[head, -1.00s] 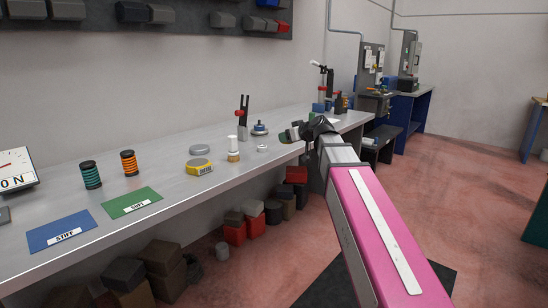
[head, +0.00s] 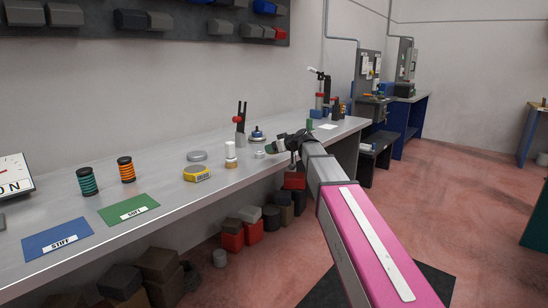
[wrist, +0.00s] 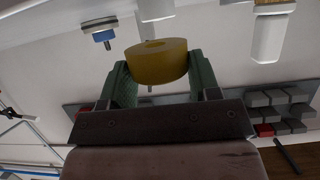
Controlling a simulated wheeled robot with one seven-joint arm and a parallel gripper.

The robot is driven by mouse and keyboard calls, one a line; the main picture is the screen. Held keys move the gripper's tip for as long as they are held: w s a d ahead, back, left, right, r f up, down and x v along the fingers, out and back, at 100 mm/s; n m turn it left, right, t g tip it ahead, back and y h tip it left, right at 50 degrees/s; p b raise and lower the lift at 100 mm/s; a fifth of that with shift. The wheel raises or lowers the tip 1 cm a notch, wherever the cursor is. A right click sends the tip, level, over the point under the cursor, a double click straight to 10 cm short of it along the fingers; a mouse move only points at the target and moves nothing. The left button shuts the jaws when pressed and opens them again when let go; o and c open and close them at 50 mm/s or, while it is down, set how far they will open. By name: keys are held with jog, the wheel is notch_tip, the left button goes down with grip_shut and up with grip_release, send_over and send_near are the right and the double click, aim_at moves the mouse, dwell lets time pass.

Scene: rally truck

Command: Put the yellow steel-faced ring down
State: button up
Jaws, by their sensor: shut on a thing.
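In the wrist view the yellow ring (wrist: 158,62) sits between the two green finger pads of my gripper (wrist: 158,78), which is shut on it. The ring's flat side and centre hole show; I cannot make out its steel face. In the head view my gripper (head: 284,145) is over the front part of the grey bench (head: 165,205), right of a small pale ring (head: 260,154). The held ring cannot be made out there. I cannot tell the gap between ring and bench.
A yellow labelled block (head: 197,174), a grey disc (head: 197,156), a white cylinder (head: 231,155), a blue-topped part (head: 257,136) and a red-handled clamp (head: 240,120) stand left of my gripper. Two springs and blue and green mats lie farther left. A white card (head: 327,127) lies behind the arm.

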aim_at(274, 162)
jog(key=shift+f, duration=2)
jog(key=shift+f, duration=0.15)
jog(key=o, duration=0.9)
jog(key=shift+o, duration=0.2)
jog(key=shift+s+d+r, duration=0.2)
jog(key=shift+d+r, duration=0.05)
jog(key=v, duration=1.1)
